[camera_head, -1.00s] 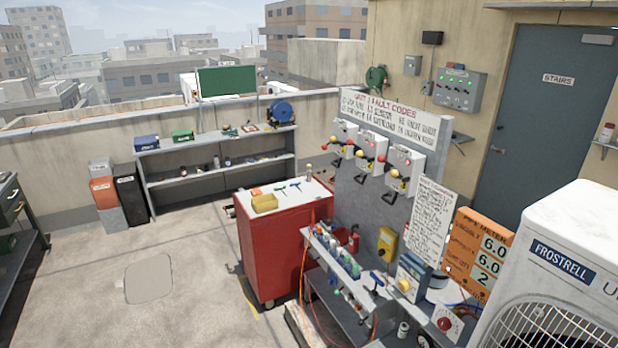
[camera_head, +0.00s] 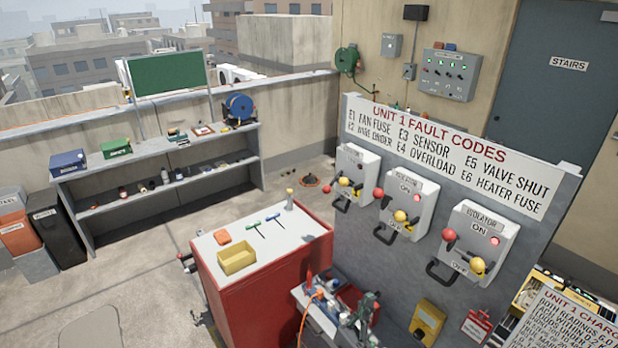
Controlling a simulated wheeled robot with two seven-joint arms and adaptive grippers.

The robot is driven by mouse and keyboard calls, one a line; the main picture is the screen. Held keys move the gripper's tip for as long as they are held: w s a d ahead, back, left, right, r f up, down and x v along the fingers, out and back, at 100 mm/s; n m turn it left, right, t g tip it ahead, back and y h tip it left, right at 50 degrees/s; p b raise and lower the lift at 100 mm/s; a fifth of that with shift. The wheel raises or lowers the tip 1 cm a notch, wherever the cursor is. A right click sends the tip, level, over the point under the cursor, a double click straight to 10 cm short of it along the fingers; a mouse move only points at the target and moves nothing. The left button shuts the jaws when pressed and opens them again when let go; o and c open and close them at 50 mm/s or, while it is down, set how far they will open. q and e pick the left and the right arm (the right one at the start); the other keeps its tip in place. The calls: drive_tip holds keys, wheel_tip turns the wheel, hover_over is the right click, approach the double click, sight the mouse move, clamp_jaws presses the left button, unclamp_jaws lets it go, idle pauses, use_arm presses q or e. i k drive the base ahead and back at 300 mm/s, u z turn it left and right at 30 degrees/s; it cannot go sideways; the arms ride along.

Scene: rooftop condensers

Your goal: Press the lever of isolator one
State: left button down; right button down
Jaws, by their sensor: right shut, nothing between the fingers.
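Three grey isolator boxes hang in a row on the grey panel: the left box (camera_head: 358,165), the middle box (camera_head: 412,192) and the right box (camera_head: 487,222). Each has ON and OFF marks, a red ball, a yellow ball and a black loop at its lower left. The labels are too small to tell which is isolator one. My left gripper is not in view.
A fault-code sign (camera_head: 450,150) tops the panel. A red cart (camera_head: 262,285) with a yellow bin (camera_head: 237,260) stands left of it. A yellow device (camera_head: 427,322) and a red tag (camera_head: 476,326) are below the boxes. Open floor lies at the left.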

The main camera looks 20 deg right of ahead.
sight(326, 188)
drive_tip(key=z, duration=0.05)
drive_tip(key=i, duration=1.15)
drive_tip(key=z, duration=0.05)
